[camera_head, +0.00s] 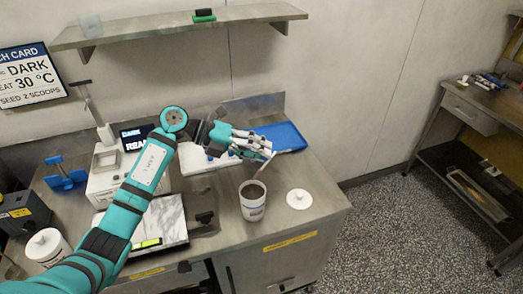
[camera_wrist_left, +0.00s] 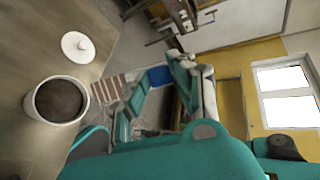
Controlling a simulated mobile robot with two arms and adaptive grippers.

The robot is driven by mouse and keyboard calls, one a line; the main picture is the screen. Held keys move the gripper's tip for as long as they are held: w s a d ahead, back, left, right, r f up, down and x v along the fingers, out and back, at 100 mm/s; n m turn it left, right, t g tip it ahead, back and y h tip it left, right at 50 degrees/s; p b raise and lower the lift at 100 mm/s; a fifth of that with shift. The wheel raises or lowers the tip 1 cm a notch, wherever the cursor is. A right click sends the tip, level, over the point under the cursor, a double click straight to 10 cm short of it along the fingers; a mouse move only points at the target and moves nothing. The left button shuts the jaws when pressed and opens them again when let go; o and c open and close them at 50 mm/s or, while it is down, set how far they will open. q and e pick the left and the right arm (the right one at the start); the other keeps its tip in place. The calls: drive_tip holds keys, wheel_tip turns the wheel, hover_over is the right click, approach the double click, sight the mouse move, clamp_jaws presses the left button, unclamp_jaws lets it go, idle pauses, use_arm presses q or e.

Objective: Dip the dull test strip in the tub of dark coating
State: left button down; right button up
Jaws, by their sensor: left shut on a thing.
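My left gripper (camera_head: 264,149) reaches over the bench from the left in the head view. It is shut on a thin greyish strip (camera_head: 265,167), which hangs tilted from the fingertips. The open white tub (camera_head: 253,212) stands on the bench just below and slightly left of the strip. The dark coating (camera_head: 253,191) fills it close to the rim. The strip's lower end looks above the tub, apart from the coating. The tub also shows at the left of the left wrist view (camera_wrist_left: 32,101); I cannot make out the strip there. My right gripper is not in view.
A white lid (camera_head: 299,199) lies right of the tub. A blue tray (camera_head: 289,137) lies behind the gripper. A lidded white tub (camera_head: 47,246) stands at far left.

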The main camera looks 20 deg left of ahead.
use_arm(q)
drive_tip(key=w+a+f+b, duration=0.1)
drive_tip(key=a+f+b, duration=0.4)
drive_tip(key=f+b, duration=0.4)
wheel_tip(320, 180, down, 2)
drive_tip(key=shift+f+b, duration=0.1)
drive_tip(key=shift+b, duration=0.2)
idle(0.3)
idle(0.8)
drive_tip(key=d+r+p, duration=0.1)
drive_tip(key=r, duration=0.2)
drive_tip(key=d+r+p, duration=0.1)
drive_tip(key=r, duration=0.1)
drive_tip(key=s+d+r+p, duration=0.1)
drive_tip(key=r, duration=0.2)
drive_tip(key=shift+d+r, duration=0.35)
drive_tip(key=shift+d, duration=0.05)
drive_tip(key=shift+d+r+p, duration=0.15)
drive_tip(key=shift+r+p, duration=0.4)
drive_tip(key=shift+p, duration=0.05)
drive_tip(key=shift+s+d+r+p, duration=0.1)
drive_tip(key=shift+d+r+p, duration=0.2)
drive_tip(key=shift+r+p, duration=0.3)
drive_tip(key=shift+s+d+r+p, duration=0.1)
drive_tip(key=shift+d+r+p, duration=0.3)
drive_tip(key=shift+r, duration=0.35)
drive_tip(key=shift+d+r+p, duration=0.25)
drive_tip(key=shift+r+p, duration=0.3)
drive_tip(key=shift+r, duration=0.1)
